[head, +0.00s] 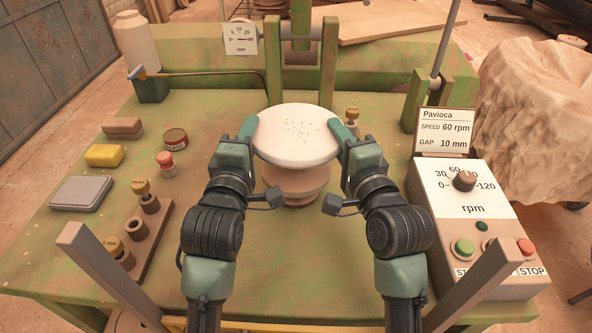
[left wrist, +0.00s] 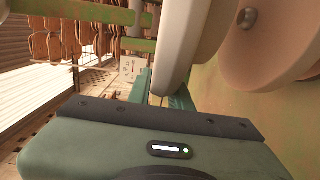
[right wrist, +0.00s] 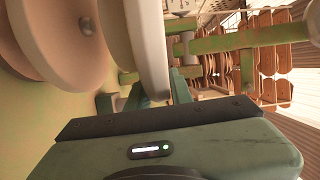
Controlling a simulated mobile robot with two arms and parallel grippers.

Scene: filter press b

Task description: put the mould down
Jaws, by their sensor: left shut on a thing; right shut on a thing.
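The mould (head: 295,140) looks like a thick white round disc with small brown specks on its top. It is level in the middle of the head view, and its pale rim also shows in the left wrist view (left wrist: 170,60) and the right wrist view (right wrist: 152,50). My left gripper (head: 252,130) is shut on its left edge and my right gripper (head: 341,132) on its right edge. Stacked brownish round discs (head: 296,182) sit directly under the mould. The mould hides their top, so I cannot tell whether it touches them.
A rack of brass-topped cylinders (head: 140,235), a grey scale (head: 81,194), a yellow sponge (head: 104,155) and a tin (head: 175,139) lie to the left. A control box (head: 480,215) and sign (head: 444,130) stand to the right. A green frame post (head: 301,75) rises behind.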

